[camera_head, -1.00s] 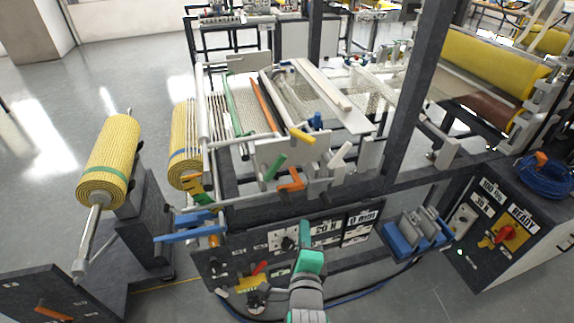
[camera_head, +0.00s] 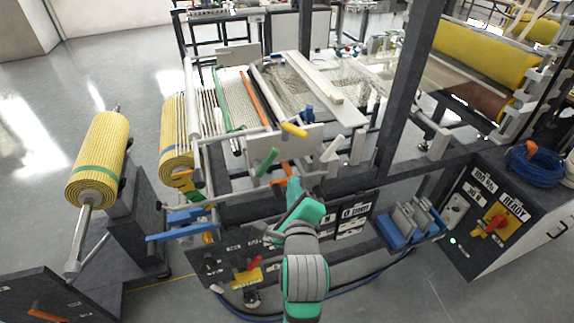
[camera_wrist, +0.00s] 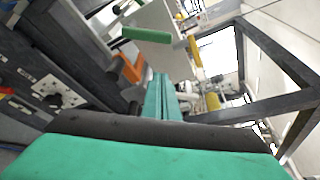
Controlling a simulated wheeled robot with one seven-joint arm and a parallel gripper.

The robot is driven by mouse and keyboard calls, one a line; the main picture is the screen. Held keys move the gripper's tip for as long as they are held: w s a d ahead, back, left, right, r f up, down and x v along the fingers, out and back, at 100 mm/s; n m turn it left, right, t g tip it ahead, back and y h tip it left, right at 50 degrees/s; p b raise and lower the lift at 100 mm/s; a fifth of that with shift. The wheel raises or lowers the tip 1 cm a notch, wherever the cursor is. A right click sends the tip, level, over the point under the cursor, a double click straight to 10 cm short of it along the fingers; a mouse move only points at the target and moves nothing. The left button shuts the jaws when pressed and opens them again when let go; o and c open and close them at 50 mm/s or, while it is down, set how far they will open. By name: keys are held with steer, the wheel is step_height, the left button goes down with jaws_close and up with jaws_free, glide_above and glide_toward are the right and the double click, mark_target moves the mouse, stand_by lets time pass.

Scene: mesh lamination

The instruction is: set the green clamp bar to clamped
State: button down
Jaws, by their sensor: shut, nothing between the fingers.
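The long green clamp bar (camera_head: 222,100) lies along the left part of the mesh bed in the head view. A short green handle (camera_head: 266,162) sticks up at the front of the machine, tilted to the right. It also shows in the wrist view (camera_wrist: 147,35), beyond my fingers and to their left. My gripper (camera_head: 294,186) is shut and empty, in front of the machine, just below and right of the green handle and close to the orange handle (camera_head: 285,175). In the wrist view my closed fingers (camera_wrist: 160,95) point towards the handles, apart from the green one.
An orange bar (camera_head: 257,98) lies beside the green bar. A yellow handle (camera_head: 293,130) sits up and right of the green handle. Blue levers (camera_head: 183,227) project at the left front, near the yellow rolls (camera_head: 98,165). A dark upright post (camera_head: 402,95) stands to the right.

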steer(key=w+f, duration=0.2)
steer(key=w, duration=0.8)
steer(key=shift+s+a+r, duration=0.35)
steer(key=shift+a+r, duration=0.25)
steer(key=shift+a, duration=0.15)
steer(key=shift+s+a+r, duration=0.3)
steer(key=shift+a+r, duration=0.3)
steer(key=shift+a, duration=0.1)
